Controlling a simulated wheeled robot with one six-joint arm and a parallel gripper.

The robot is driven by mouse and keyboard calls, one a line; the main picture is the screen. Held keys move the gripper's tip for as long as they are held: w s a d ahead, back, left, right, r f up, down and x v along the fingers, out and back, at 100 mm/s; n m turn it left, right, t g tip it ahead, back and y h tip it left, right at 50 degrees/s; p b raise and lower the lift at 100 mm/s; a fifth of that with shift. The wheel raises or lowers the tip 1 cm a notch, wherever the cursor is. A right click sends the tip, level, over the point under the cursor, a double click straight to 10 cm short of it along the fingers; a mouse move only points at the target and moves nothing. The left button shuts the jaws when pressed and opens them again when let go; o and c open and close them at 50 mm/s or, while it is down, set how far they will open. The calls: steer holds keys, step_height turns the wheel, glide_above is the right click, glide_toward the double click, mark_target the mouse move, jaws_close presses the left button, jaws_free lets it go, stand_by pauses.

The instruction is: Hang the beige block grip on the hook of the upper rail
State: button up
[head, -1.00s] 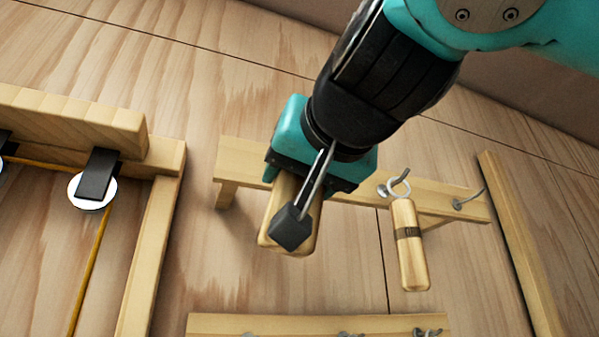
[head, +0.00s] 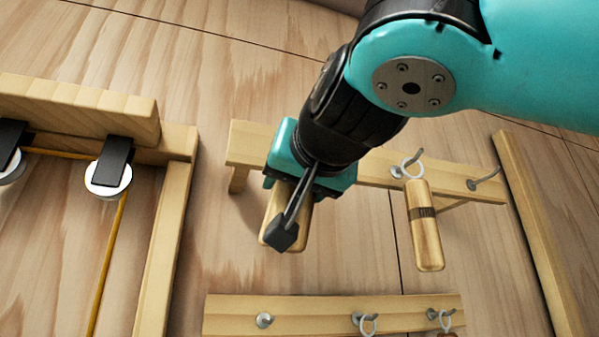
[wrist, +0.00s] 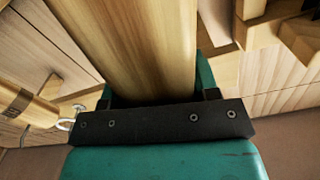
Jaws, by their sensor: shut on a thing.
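My gripper (head: 308,184) is shut on the beige block grip (head: 271,211) and holds it in front of the left part of the upper rail (head: 371,171). The block's lower end shows below the jaws; its upper end is hidden behind my gripper. In the wrist view the block (wrist: 135,45) runs up between the jaws. The rail's middle hook (head: 396,171) holds a ringed round grip with a dark band (head: 425,230). The right hook (head: 478,184) is bare. Any hook at the rail's left is hidden by my gripper.
Below is a lower rail (head: 310,307) with several hooks; two carry white rings. A wooden frame with white-and-black pulleys (head: 108,178) and an orange cord stands at the left. A wooden post (head: 540,240) stands at the right.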

steer(key=shift+x, duration=0.85)
steer(key=shift+w+a+f+b, duration=0.15)
steer(key=shift+w+f+b, duration=0.15)
steer(key=shift+w+f, duration=0.3)
steer(key=o, duration=1.1)
